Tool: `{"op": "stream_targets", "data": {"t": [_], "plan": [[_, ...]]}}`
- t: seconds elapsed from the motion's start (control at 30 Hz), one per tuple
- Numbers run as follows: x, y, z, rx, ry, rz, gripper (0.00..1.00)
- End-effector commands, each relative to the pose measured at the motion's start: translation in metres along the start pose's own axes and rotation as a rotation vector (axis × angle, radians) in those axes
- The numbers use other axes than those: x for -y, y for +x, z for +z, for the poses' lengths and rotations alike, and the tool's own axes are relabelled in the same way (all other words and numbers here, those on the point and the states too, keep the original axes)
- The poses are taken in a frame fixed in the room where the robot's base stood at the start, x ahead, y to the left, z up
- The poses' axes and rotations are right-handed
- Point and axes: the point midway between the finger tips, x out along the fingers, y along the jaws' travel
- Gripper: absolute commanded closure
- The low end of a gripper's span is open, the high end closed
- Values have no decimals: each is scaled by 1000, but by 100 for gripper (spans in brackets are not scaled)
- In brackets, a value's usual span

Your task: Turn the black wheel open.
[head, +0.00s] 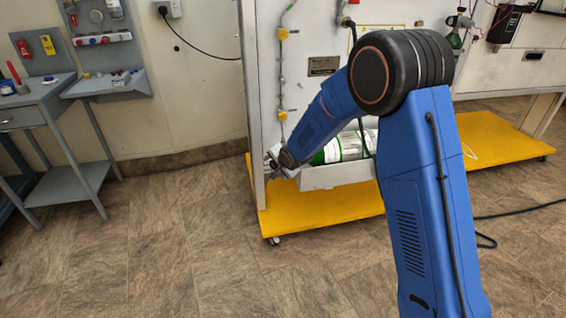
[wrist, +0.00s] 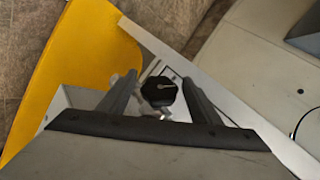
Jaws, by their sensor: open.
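The black wheel (wrist: 159,91) shows in the wrist view as a small dark knob with a light mark on its face, on a metal fitting. My gripper (wrist: 158,90) is open, with one finger on each side of the wheel in the picture. I cannot tell whether the fingers touch it. In the head view my gripper (head: 279,163) is at the left end of the green and white cylinder (head: 345,147), by the panel's left edge. The wheel is hidden there by my gripper and arm.
The cylinder lies in a light tray (head: 335,176) above the yellow base (head: 315,211) of the trainer panel (head: 322,45). A grey workbench (head: 40,98) stands at the left. The tiled floor between is clear. A black cable (head: 525,209) lies on the floor at right.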

Motion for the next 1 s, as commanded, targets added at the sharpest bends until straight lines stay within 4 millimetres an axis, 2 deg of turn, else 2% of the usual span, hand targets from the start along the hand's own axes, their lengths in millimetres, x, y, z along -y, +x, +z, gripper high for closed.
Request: {"op": "stream_targets", "data": {"t": [0.1,0.6,0.8,1.0], "plan": [[1,-21,0,-1,-1,-2,42],[0,-102,0,0,-2,0,42],[0,-126,0,0,-1,0,42],[-1,-138,0,0,0,2,42]]}}
